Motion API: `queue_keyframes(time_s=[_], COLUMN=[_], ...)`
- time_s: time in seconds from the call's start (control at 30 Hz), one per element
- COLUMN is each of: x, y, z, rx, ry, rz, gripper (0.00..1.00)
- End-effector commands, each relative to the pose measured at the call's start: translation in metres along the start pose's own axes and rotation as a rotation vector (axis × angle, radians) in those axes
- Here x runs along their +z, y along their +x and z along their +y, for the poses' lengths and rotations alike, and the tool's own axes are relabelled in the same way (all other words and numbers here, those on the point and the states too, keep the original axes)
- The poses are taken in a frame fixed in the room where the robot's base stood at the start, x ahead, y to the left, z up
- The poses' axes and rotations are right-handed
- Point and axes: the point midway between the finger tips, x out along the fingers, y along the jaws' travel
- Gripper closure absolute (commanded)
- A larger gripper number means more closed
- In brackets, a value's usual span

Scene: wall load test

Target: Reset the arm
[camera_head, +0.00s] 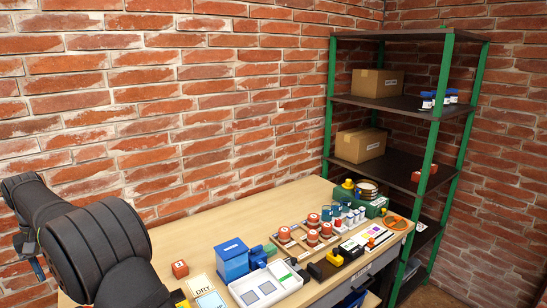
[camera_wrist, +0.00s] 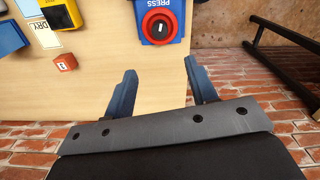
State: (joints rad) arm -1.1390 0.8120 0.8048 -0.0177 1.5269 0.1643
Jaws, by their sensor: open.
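My arm (camera_head: 95,245) fills the lower left of the head view. My gripper (camera_wrist: 160,67) shows in the wrist view with its two blue-grey fingers wide apart and nothing between them. The fingers point at the edge of the light wooden table (camera_wrist: 110,85). A blue block labelled PRESS with a round red dial (camera_wrist: 159,27) stands on the table just beyond the fingertips. It is apart from both fingers. In the head view the fingers are mostly hidden behind my arm.
A blue box (camera_head: 232,262), a white tray (camera_head: 265,288) and several red-topped jars crowd the table's right half. A green-posted shelf (camera_head: 443,103) stands at right. The table's back left is clear.

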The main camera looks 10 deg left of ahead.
Motion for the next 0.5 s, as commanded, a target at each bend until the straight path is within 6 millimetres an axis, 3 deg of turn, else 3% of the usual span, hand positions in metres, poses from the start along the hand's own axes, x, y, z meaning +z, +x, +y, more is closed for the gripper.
queue_keyframes(time_s=[0.5], x=[0.001], y=[0.103], z=[0.0], rx=[0.001], ry=[0.0], rz=[-0.004], gripper=[0.48])
